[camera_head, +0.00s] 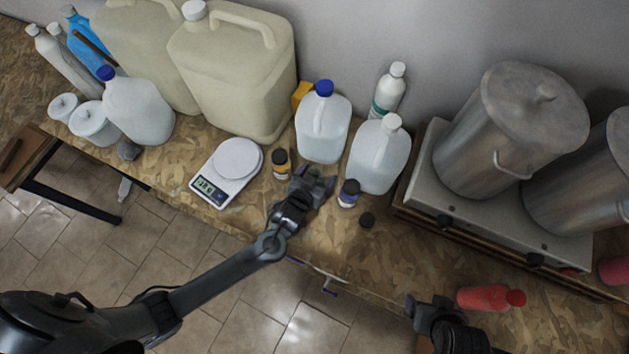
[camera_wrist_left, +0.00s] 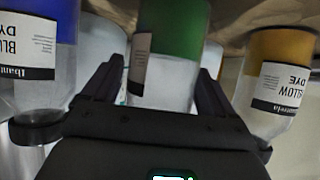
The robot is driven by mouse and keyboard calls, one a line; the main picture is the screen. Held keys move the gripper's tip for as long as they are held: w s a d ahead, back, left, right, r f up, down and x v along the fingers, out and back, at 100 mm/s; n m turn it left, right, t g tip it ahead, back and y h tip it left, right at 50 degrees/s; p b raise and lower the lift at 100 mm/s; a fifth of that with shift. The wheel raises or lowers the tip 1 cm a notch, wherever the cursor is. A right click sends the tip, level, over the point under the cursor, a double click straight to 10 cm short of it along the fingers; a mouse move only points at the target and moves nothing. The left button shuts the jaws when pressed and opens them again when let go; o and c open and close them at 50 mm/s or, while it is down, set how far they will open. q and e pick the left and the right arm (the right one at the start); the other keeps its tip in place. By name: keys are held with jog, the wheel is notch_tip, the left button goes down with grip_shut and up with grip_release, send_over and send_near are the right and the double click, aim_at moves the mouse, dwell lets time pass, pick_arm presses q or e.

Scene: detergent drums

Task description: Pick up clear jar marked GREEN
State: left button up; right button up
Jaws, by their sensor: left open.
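A clear jar with a green upper band (camera_wrist_left: 170,90) stands between the open fingers of my left gripper (camera_wrist_left: 158,85) in the left wrist view. Only an edge of its label shows, and its text cannot be read. In the head view my left gripper (camera_head: 318,182) hides this jar. A jar labelled BLUE DYE (camera_wrist_left: 38,50) is on the left of the wrist view and a yellow DYE jar (camera_wrist_left: 282,80) on the right. In the head view the yellow jar (camera_head: 281,165) and blue jar (camera_head: 349,193) flank the gripper. My right gripper (camera_head: 425,308) is near the bench front; its jaws are unclear.
Two translucent jugs (camera_head: 323,125) (camera_head: 376,157) stand close behind the jars. A white scale (camera_head: 230,172) is to the left, a dark cap (camera_head: 367,220) to the right. A red bottle (camera_head: 491,298) lies near my right gripper. Steel pots (camera_head: 515,130) stand on a hotplate.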

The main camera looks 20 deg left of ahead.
pick_arm(q)
jog(key=c, duration=1.1)
jog(key=shift+r, duration=0.2)
